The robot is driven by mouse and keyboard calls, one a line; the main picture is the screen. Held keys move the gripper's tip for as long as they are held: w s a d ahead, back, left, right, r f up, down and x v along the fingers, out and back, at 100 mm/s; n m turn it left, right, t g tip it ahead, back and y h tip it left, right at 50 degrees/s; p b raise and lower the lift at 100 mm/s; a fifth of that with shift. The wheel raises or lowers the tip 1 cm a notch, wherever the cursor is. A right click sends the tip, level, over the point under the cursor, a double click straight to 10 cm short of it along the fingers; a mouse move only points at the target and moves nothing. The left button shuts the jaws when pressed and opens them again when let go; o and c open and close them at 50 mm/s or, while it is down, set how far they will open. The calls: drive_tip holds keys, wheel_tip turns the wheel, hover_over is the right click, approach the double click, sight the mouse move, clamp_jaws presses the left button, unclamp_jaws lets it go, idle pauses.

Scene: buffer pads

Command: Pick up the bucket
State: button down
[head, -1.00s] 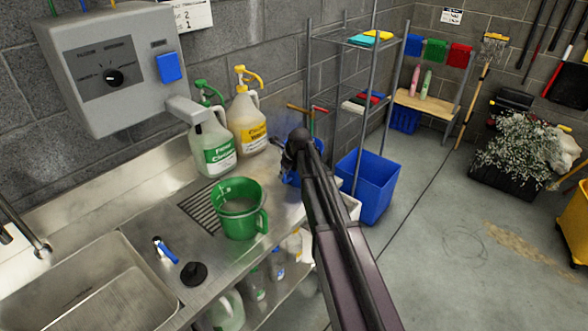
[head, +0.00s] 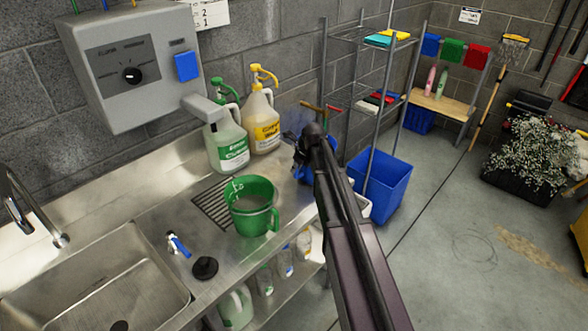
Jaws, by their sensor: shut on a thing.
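My gripper (head: 302,150) is at the right end of the steel counter, largely hidden behind my own wrist and arm. It is shut on a blue object that looks like the bucket (head: 300,172). A larger blue square bin (head: 384,188) stands apart on the floor to the right of my arm.
A green jug (head: 250,208) stands on the counter left of my gripper. Two spray-pump bottles, green-labelled (head: 228,148) and yellow-labelled (head: 259,122), stand behind it. A wire shelf (head: 362,52) rises behind my arm. The floor at right is mostly open.

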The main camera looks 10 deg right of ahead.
drive_tip(key=shift+r+p, duration=0.75)
drive_tip(key=shift+r, duration=0.2)
drive_tip(key=s+a+r+p, duration=0.1)
drive_tip(key=s+a, duration=0.2)
drive_tip(key=s, duration=1.2)
drive_tip(key=shift+s+a, duration=0.2)
drive_tip(key=shift+a, duration=0.2)
drive_tip(key=shift+r, duration=0.1)
drive_tip(key=c, duration=1.2)
unclamp_jaws()
clamp_jaws()
